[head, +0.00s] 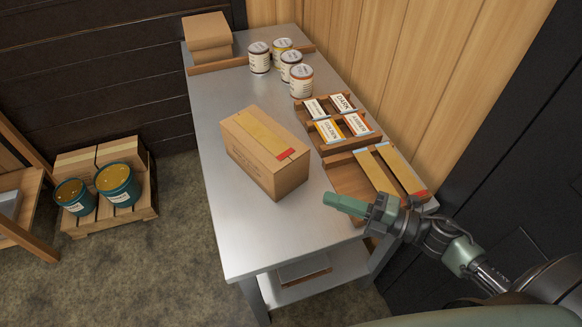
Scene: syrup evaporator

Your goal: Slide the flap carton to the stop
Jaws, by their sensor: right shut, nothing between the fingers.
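The flap carton (255,159) is a brown box with a yellowish tape strip and a red mark on top. It sits on the metal table, left of the wooden trays. The stop (221,64) looks to be the wooden strip across the far end of the table, well apart from the carton. My right gripper (328,199) is shut and empty, with green fingers. It is over the near right part of the table, to the right of the carton and not touching it. My left gripper does not show.
Flat cartons (207,33) are stacked at the table's far end. Several labelled cans (301,82) stand at the far right. The metal tabletop (222,113) is clear between carton and strip.

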